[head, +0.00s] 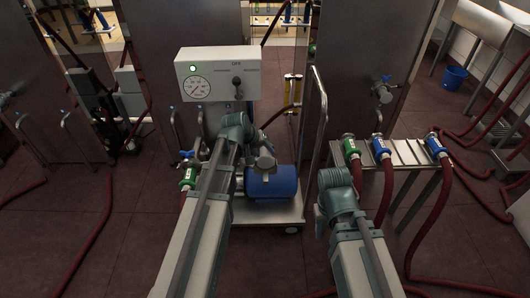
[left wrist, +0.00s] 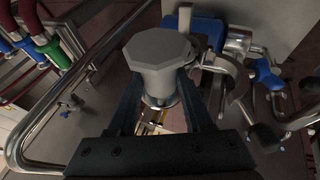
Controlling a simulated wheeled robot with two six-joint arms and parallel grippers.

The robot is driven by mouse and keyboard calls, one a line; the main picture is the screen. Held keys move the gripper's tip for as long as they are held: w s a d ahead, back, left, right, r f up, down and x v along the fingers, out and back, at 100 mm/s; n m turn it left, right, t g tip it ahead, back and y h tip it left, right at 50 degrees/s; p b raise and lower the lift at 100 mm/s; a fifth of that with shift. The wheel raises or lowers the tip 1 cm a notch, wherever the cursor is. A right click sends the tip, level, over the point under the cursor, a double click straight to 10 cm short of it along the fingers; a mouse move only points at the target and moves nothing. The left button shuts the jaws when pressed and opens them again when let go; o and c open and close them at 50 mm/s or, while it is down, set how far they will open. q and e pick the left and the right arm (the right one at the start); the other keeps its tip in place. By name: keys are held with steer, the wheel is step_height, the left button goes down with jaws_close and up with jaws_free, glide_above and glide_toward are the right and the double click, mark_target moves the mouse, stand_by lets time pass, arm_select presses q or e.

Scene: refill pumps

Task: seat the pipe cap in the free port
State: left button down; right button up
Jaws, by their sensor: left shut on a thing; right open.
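The pipe cap (left wrist: 157,52) is a grey piece with an octagonal top, in the middle of the left wrist view. My left gripper (left wrist: 160,92) is shut on it, one finger on each side. In the head view my left gripper (head: 242,127) is in front of the pump cart, with its fingers largely hidden by my wrist. Steel pipe fittings (left wrist: 236,78) lie just right of the cap in the left wrist view. I cannot tell which opening is the free port. My right gripper (head: 335,180) is open and empty, largely hidden behind my wrist, right of the cart.
The cart carries a blue motor (head: 272,183) and a white control box (head: 218,73) with a gauge. A steel rail (head: 320,120) rises at its right. A rack (head: 408,153) on the right holds red hoses with green and blue couplings. Red hoses lie on the floor.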

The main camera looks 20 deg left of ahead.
arm_select(q)
steer(key=b, duration=0.9)
glide_toward(268, 173)
steer(key=shift+x, duration=2.5)
steer(key=shift+w+f+b, duration=0.1)
steer(key=shift+f+b, duration=0.1)
steer(key=shift+b, duration=0.2)
steer(key=shift+c, duration=1.2)
jaws_free()
steer(key=shift+r, duration=0.1)
steer(key=p+v, duration=1.2)
steer(key=v, duration=0.1)
steer(key=shift+s+r, duration=0.2)
steer(key=shift+r, duration=0.15)
